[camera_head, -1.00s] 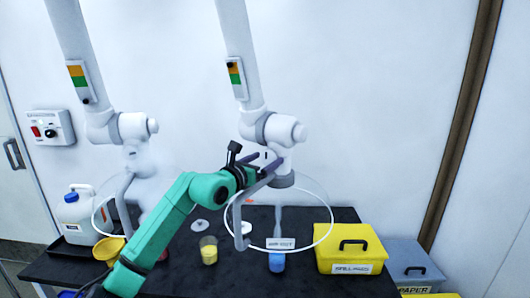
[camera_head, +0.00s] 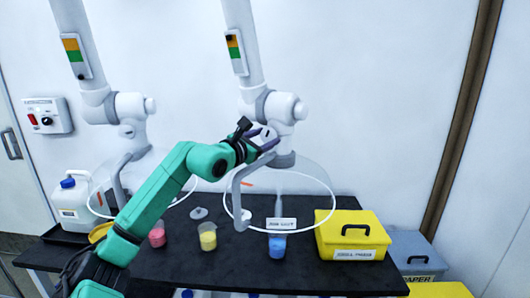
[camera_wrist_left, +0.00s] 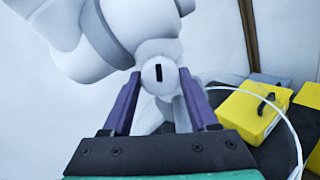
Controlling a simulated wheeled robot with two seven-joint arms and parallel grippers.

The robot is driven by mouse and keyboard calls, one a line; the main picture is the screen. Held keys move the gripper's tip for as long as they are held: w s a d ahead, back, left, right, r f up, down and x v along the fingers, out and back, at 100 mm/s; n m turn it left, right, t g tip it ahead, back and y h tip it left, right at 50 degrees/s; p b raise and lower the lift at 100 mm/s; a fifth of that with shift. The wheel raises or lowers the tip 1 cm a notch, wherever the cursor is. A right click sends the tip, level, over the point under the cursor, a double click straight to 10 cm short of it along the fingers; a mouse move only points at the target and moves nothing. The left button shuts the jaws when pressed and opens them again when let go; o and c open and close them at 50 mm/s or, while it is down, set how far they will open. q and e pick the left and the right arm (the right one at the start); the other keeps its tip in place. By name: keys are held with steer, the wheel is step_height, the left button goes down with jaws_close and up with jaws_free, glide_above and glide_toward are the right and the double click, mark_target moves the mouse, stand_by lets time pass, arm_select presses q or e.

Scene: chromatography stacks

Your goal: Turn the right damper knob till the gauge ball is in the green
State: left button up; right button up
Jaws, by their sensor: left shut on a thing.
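The right damper knob (camera_wrist_left: 158,74) is a round white knob with a black mark, upright in the left wrist view. It sits on the joint of the right white extraction arm (camera_head: 280,106). My left gripper (camera_head: 265,138) is on this knob, with one purple finger on each side of it. The fingers also show in the left wrist view (camera_wrist_left: 160,88). The right gauge (camera_head: 236,53) is a small plate with an orange and a green band. Its dark ball appears near the top, by the orange band. My right gripper is not in view.
A left extraction arm (camera_head: 130,108) has its own gauge (camera_head: 75,57). Clear hoods with white rims hang over the black bench (camera_head: 190,268). Under or near them stand yellow (camera_head: 208,238), blue (camera_head: 277,245) and red (camera_head: 157,237) beakers. A yellow box (camera_head: 351,235) stands at the right.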

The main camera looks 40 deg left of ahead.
arm_select(q)
steer(key=o, duration=1.4)
steer(key=shift+s+f+b, duration=0.2)
steer(key=shift+s+b, duration=0.15)
steer(key=s+b, duration=0.4)
steer(key=shift+s+d+f, duration=0.35)
steer(key=shift+s, duration=0.05)
steer(key=s+b, duration=0.1)
steer(key=s, duration=0.1)
steer(key=s+b, duration=0.1)
steer(key=s, duration=0.2)
steer(key=s+d+r+b, duration=0.1)
steer(key=s+b, duration=0.1)
steer(key=s, duration=0.1)
steer(key=shift+s, duration=0.1)
steer(key=shift+s+r, duration=0.1)
steer(key=shift+s, duration=0.3)
